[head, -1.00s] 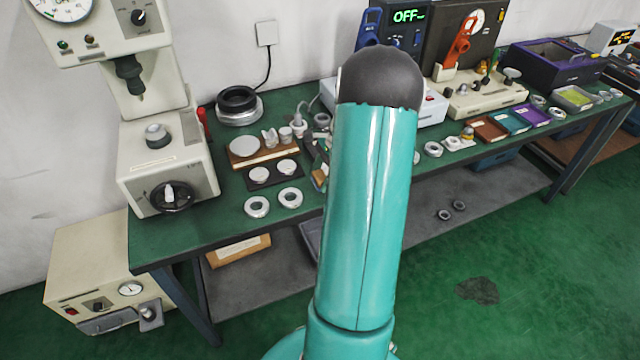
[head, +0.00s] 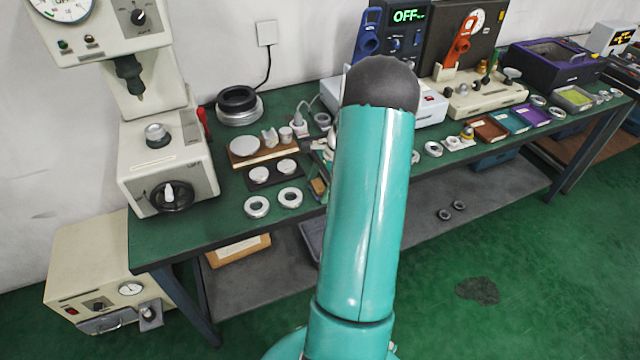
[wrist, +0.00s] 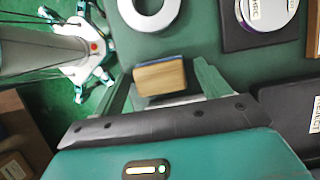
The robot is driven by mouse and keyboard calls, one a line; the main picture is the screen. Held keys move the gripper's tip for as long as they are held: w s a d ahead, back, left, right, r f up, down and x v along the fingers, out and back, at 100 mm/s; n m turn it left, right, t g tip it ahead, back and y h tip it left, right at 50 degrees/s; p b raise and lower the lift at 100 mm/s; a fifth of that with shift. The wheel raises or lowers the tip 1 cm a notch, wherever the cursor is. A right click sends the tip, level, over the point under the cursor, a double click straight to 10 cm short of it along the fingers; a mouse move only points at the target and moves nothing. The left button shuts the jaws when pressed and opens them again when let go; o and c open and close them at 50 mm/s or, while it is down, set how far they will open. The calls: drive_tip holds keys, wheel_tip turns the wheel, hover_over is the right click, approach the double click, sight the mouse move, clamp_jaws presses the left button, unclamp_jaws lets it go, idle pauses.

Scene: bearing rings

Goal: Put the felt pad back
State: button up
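A small wooden block (wrist: 160,77) with a dark bluish strip along its top edge lies on the green bench top in the wrist view. It looks like the felt pad's block, but no felt face shows clearly. In the head view the block (head: 319,187) is a small tan piece at the left edge of my arm. My gripper (wrist: 163,70) has its two green fingers spread, one on each side of the block, with gaps between. In the head view my arm hides most of my gripper.
Two metal rings (head: 257,207) lie left of the block, near the bench's front edge. A dark tray with pale discs (head: 272,176) is behind them. In the wrist view a ring (wrist: 149,12) is beyond the block and a black REJECT tray (wrist: 285,112) is at right.

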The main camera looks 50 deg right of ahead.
drive_tip(key=v, duration=1.2)
drive_tip(key=w+a+r+n+h, duration=0.1)
drive_tip(key=w+a+r+n, duration=0.25)
drive_tip(key=a, duration=0.25)
drive_tip(key=w+a+r+n+h, duration=0.1)
drive_tip(key=w+a+r+n, duration=0.1)
drive_tip(key=a+r, duration=0.4)
drive_tip(key=s+a+r+n+h, duration=0.15)
drive_tip(key=a+n, duration=0.25)
drive_tip(key=a, duration=0.4)
drive_tip(key=a+r+n, duration=0.3)
drive_tip(key=a, duration=0.5)
drive_tip(key=s+a+r+n+h, duration=0.1)
drive_tip(key=a+r+n, duration=0.25)
drive_tip(key=a, duration=0.45)
drive_tip(key=s+a+n+t, duration=0.3)
drive_tip(key=s+a+n, duration=0.5)
drive_tip(key=a, duration=0.2)
drive_tip(key=shift+f, duration=0.45)
drive_tip(key=shift+d+y, duration=0.15)
drive_tip(key=shift+y, duration=0.1)
